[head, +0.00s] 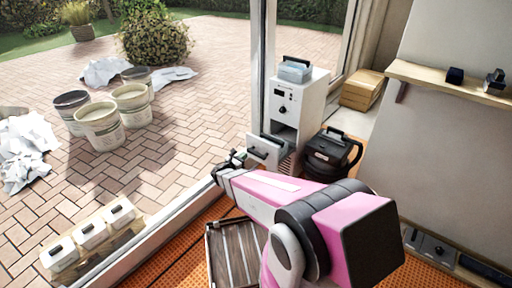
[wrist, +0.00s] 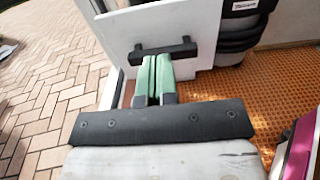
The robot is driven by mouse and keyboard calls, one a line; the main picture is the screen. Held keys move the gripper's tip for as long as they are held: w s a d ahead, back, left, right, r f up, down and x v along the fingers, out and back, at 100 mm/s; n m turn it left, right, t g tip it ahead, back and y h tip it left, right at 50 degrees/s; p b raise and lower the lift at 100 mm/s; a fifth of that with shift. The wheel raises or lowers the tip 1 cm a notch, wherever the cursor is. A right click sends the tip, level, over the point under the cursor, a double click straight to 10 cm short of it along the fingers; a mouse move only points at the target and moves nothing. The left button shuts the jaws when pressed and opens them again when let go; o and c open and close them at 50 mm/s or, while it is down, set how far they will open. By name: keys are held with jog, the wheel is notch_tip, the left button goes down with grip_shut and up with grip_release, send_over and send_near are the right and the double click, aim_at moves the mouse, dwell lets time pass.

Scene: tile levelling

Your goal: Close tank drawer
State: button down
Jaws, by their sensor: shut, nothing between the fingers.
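The tank drawer (head: 268,143) juts out of the lower part of a tall white cabinet (head: 310,95) in the head view. In the wrist view its white front panel (wrist: 200,22) fills the top middle, with a black bar handle (wrist: 182,48) across it. My gripper (head: 236,157) is just left of the drawer front in the head view. In the wrist view the green fingers of my gripper (wrist: 157,62) are shut together with nothing between them. Their tips overlap the handle; I cannot tell whether they touch it. The drawer's inside is mostly hidden.
A black bucket-shaped vacuum (head: 330,152) stands close right of the cabinet. A glass door frame (head: 257,70) runs along its left. A slatted crate (head: 232,255) lies on the orange floor below my arm. Several buckets (head: 100,125) stand outside on the paving.

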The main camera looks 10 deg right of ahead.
aim_at(262, 142)
jog(key=x, duration=1.4)
jog(key=shift+a, duration=0.1)
jog(key=x, duration=1.7)
jog(key=shift+w+d, duration=0.3)
